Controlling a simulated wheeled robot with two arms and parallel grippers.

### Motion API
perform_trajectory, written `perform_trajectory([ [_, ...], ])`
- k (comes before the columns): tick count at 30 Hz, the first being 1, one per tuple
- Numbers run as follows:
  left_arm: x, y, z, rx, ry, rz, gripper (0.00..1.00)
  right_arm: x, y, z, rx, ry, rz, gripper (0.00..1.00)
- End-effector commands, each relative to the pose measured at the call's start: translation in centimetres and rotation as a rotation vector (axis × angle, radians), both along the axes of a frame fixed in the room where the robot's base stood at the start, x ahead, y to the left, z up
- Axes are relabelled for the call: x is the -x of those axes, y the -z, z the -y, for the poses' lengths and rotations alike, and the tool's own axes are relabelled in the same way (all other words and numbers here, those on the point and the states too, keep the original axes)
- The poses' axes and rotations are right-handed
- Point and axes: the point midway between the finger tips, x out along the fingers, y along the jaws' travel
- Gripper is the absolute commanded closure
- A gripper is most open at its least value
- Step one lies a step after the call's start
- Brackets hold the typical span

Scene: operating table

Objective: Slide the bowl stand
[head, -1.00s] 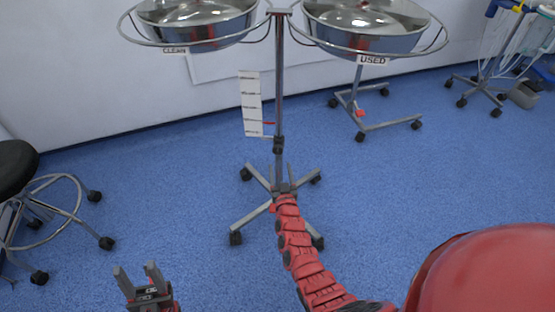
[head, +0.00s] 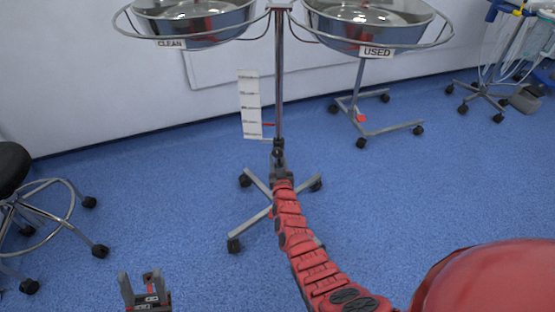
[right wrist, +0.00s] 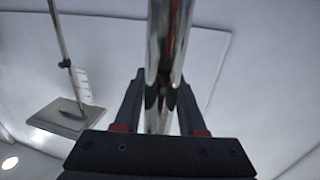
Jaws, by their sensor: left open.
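The bowl stand's upright pole (head: 279,85) rises from a wheeled base (head: 258,190) on the floor. It carries two steel bowls in ring holders: the left bowl (head: 195,25) is labelled CLEAN, the right bowl (head: 365,28) USED. My right gripper (head: 278,152) is at the lower pole. In the right wrist view its fingers (right wrist: 160,95) lie on both sides of the shiny pole (right wrist: 168,45); whether they press on it is unclear. My left gripper (head: 141,280) is open and empty, low in the head view, well away from the stand.
A white marked strip (head: 250,105) with a red pointer hangs beside the pole. A black stool (head: 12,170) stands at left. Another wheeled base (head: 370,130) stands behind on the right, and a wheeled equipment stand (head: 490,90) at far right. Blue floor is clear around the stand.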

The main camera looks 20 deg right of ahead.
Motion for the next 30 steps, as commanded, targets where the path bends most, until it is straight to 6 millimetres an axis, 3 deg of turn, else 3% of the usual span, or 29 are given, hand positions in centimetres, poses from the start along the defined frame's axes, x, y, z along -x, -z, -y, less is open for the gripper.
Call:
perform_trajectory([
  [1,0.0,0.01,0.0,0.0,0.0,0.0,0.5,0.0,0.01,0.01,0.0,0.0,0.0,0.71],
  [6,0.0,0.01,0.0,0.0,0.0,0.0,0.5,0.0,0.0,0.0,0.0,0.0,0.0,1.0],
  [30,0.0,0.01,-0.01,0.0,0.0,0.0,0.5,0.0,-0.02,0.0,0.0,0.0,0.001,1.0],
])
